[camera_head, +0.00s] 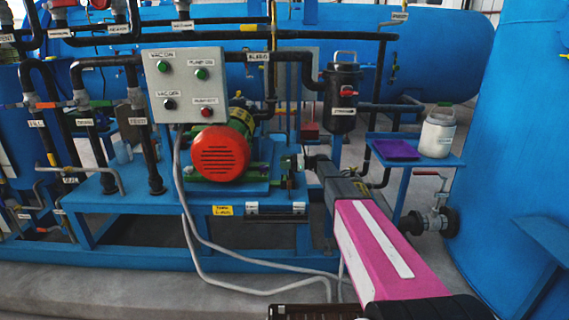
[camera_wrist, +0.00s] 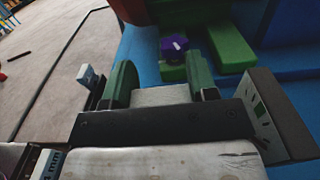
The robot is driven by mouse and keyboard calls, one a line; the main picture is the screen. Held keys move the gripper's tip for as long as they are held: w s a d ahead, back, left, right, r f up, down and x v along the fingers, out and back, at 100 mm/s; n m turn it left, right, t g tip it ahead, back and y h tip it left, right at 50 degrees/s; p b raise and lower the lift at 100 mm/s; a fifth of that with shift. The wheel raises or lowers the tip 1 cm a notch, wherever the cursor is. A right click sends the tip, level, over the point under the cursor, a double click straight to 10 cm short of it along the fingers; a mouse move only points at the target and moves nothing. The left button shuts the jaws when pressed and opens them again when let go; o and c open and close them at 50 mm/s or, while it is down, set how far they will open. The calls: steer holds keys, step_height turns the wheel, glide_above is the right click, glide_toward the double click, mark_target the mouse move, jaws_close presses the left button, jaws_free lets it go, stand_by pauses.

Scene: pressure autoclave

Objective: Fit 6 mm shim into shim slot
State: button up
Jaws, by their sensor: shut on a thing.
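My gripper (camera_wrist: 165,90) fills the lower wrist view, its two green-padded fingers on either side of a pale flat plate (camera_wrist: 160,96). The plate seems to be the shim held in the jaws; its own thickness mark cannot be read. Just ahead are a green block (camera_wrist: 173,73) and a purple piece (camera_wrist: 173,47) with a small white mark. In the head view my gripper (camera_head: 306,163) is at the right end of the blue motor base (camera_head: 255,187), beside the green motor foot. The shim slot cannot be made out, and the shim is hidden in the head view.
The red-fronted motor (camera_head: 220,153) stands left of my gripper. A small side table (camera_head: 448,160) with a purple mat (camera_head: 396,149) and a white jar (camera_head: 437,135) is at right. Grey cables (camera_head: 190,230) hang in front of the blue frame. Dark pipes rise behind.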

steer(key=shift+f, duration=1.6)
steer(key=o, duration=1.1)
step_height(320, 180, up, 4)
steer(key=shift+r, duration=0.1)
steer(key=s+a+r, duration=0.4)
steer(key=s+a, duration=0.1)
steer(key=s+a+r, duration=0.2)
steer(key=s+a, duration=0.1)
steer(key=shift+a+r, duration=0.2)
steer(key=shift+r, duration=0.2)
